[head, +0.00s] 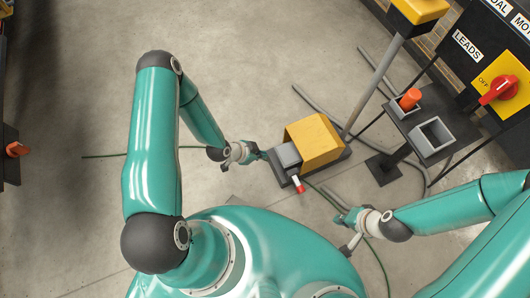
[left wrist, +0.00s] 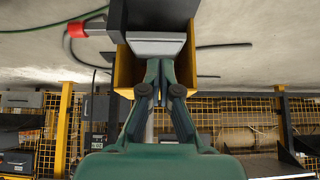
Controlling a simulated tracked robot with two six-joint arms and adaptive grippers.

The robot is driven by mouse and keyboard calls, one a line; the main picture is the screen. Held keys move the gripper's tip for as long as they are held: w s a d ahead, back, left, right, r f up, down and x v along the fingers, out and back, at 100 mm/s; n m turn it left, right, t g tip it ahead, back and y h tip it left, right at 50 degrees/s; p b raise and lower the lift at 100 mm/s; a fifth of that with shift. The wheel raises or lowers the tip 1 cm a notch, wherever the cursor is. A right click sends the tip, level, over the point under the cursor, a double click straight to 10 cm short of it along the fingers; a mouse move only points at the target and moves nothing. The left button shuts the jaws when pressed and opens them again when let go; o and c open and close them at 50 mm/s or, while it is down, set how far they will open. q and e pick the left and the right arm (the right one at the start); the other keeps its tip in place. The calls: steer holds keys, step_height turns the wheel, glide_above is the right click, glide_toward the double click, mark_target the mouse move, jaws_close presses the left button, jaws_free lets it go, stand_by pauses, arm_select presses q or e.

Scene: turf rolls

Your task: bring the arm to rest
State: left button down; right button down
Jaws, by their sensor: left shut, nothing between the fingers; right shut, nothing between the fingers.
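My left arm comes in from the left in the head view and bends down to my left gripper (head: 262,155). That gripper is shut and empty, just left of a yellow housing (head: 315,140) with a grey block (head: 288,155) on its side. In the left wrist view the shut fingers (left wrist: 160,64) point towards the grey block (left wrist: 155,47); I cannot tell if they touch it. My right gripper (head: 341,219) is shut and empty, low over the floor below the housing, clear of objects.
A red-tipped connector (head: 298,185) sticks out below the grey block. A green cable (head: 105,156) runs over the floor. The floor at the upper left is open.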

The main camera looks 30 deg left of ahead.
stand_by(0.4)
arm_select(q)
steer(key=w+d+r+m, duration=0.1)
steer(key=d+r, duration=0.5)
steer(key=r, duration=0.2)
steer(key=s+d+r+n+g, duration=0.2)
steer(key=s+n+g, duration=0.3)
steer(key=s+n, duration=0.65)
step_height(320, 180, up, 29)
steer(key=s+p, duration=0.1)
steer(key=p, duration=2.7)
steer(key=shift+a+m+y, duration=0.15)
steer(key=shift+m+y, duration=0.15)
steer(key=shift+m, duration=0.05)
steer(key=shift+f, duration=0.1)
